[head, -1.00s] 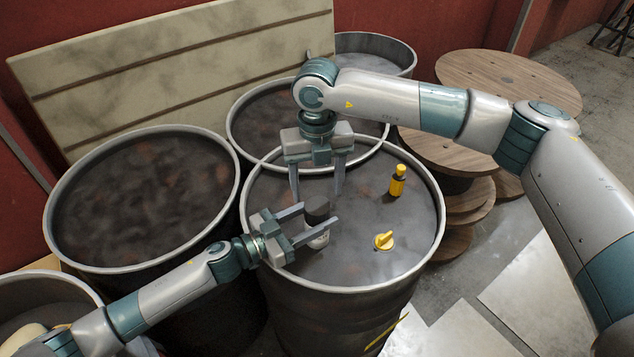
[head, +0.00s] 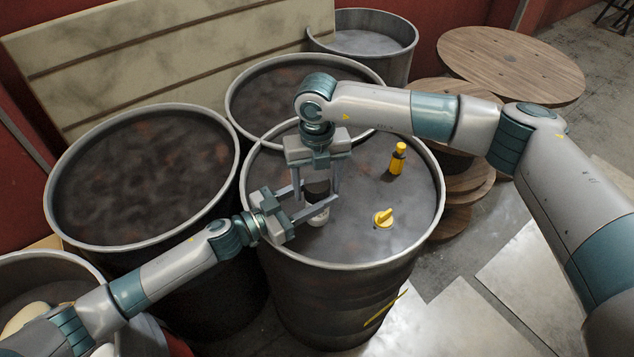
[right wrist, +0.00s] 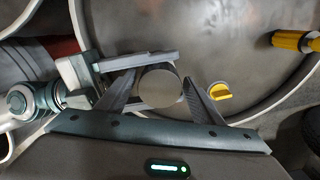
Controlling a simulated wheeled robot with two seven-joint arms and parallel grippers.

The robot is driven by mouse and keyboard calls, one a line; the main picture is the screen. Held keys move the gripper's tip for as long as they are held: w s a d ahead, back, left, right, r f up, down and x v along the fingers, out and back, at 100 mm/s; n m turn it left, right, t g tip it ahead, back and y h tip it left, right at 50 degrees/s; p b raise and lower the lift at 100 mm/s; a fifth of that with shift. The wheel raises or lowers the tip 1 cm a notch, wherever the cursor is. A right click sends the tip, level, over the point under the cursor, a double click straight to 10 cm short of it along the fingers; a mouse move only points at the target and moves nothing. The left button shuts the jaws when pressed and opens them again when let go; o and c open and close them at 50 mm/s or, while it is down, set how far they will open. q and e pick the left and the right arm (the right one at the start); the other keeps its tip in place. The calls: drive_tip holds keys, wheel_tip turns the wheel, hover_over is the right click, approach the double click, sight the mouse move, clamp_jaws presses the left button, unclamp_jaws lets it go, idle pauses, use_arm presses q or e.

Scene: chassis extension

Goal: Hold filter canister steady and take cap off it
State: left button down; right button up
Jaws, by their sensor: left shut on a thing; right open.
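The filter canister (head: 318,216) stands upright on the drum top, its white lower body showing below a dark cap (head: 317,189). My left gripper (head: 318,203) comes in from the left and is shut on the canister body. My right gripper (head: 317,197) points down from above, open, with one finger on each side of the cap. In the right wrist view the round cap top (right wrist: 159,87) lies between the two spread fingers. Whether either right finger touches the cap cannot be told. The fingers partly hide the canister.
On the same drum (head: 400,258) stand a yellow bottle (head: 398,158) with a dark band and a yellow knob-like piece (head: 383,218), both right of the canister. Other drums (head: 140,175) stand left and behind. Wooden spools (head: 510,62) are at the back right.

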drive_tip(key=c, duration=1.1)
drive_tip(key=n, duration=0.6)
drive_tip(key=shift+n, duration=0.4)
drive_tip(key=o, duration=1.2)
drive_tip(key=shift+r, duration=2.3)
drive_tip(key=shift+c, duration=0.5)
